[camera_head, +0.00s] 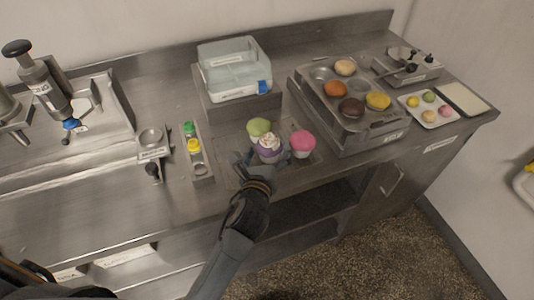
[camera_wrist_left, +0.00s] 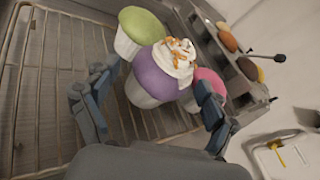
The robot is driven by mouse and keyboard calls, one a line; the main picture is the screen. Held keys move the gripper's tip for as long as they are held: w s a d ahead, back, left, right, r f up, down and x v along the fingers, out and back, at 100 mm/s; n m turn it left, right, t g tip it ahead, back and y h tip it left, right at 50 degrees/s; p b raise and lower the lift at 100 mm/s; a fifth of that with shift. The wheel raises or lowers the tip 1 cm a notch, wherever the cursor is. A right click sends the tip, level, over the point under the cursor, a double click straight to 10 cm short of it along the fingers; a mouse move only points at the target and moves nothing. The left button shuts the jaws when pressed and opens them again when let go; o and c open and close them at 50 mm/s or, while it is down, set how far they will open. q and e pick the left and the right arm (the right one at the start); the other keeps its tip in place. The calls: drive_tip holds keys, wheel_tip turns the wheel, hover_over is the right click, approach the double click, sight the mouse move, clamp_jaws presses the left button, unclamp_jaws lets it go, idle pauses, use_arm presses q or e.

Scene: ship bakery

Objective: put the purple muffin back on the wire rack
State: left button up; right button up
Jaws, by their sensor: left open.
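The purple muffin (camera_head: 268,154), with a white swirl and orange sprinkles, appears upright over the wire rack (camera_head: 228,178), between a green muffin (camera_head: 259,128) and a pink muffin (camera_head: 302,144). My left gripper (camera_head: 252,166) is at the near side of the purple muffin. In the left wrist view, the purple muffin (camera_wrist_left: 152,82) is between the open fingers of my left gripper (camera_wrist_left: 154,88), with no clear contact. The wires of the rack (camera_wrist_left: 50,62) show beneath and left of it; its base contact is hard to see. My right gripper is out of view.
A clear box (camera_head: 235,70) stands on a raised block behind the rack. A tin with buns (camera_head: 352,108) and a white tray of small sweets (camera_head: 430,110) are to the right. A bottle holder (camera_head: 197,160) is close on the left.

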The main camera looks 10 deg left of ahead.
use_arm(q)
drive_tip(key=b+v, duration=0.1)
drive_tip(key=v, duration=1.1)
